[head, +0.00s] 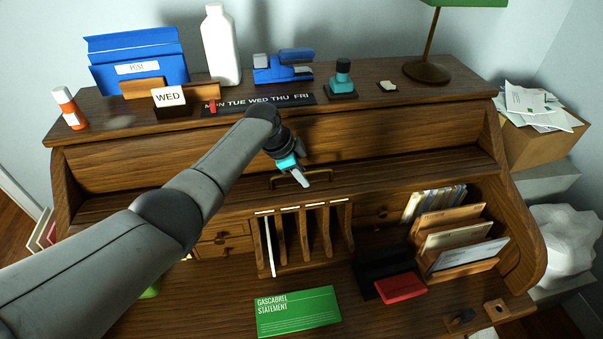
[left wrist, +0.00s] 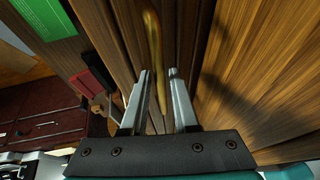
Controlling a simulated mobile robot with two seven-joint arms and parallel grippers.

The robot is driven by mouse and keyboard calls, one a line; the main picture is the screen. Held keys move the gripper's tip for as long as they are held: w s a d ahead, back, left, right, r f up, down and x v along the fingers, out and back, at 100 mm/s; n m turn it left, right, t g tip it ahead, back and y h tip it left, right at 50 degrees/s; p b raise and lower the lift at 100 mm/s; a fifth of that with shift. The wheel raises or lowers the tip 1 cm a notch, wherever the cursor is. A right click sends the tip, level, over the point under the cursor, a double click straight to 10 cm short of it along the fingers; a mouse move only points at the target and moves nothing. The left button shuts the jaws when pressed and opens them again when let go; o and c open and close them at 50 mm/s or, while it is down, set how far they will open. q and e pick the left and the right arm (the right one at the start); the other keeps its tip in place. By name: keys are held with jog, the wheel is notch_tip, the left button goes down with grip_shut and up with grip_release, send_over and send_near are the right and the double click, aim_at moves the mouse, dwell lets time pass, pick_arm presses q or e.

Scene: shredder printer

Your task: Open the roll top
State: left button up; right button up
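The wooden roll top (head: 200,155) of the desk is raised, with the cubbies below it exposed. Its brass handle (head: 285,180) sits on its lower edge; in the left wrist view the handle (left wrist: 153,40) runs lengthwise toward the gap between my fingers. My left gripper (head: 303,178) is at the handle, partly covering its right part. In the left wrist view the left gripper's fingers (left wrist: 162,85) are apart, with the handle's near end showing between them; I cannot tell whether they touch it. My right gripper is not in view.
The desk top holds a blue file box (head: 135,60), a white bottle (head: 221,45), a stapler-like blue tool (head: 283,67) and a lamp (head: 427,71). Below are a letter rack (head: 455,240), a red pad (head: 400,288) and a green statement (head: 298,311). A paper-filled box (head: 535,140) stands right.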

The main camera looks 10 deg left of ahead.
pick_arm(q)
jog(key=shift+o, duration=1)
jog(key=shift+s+a+r, duration=0.1)
jog(key=shift+a+r, duration=0.1)
jog(key=shift+r, duration=0.3)
jog(key=p+v, duration=0.1)
jog(key=v, duration=1.3)
jog(key=shift+s, duration=0.15)
jog(key=shift+a, duration=0.1)
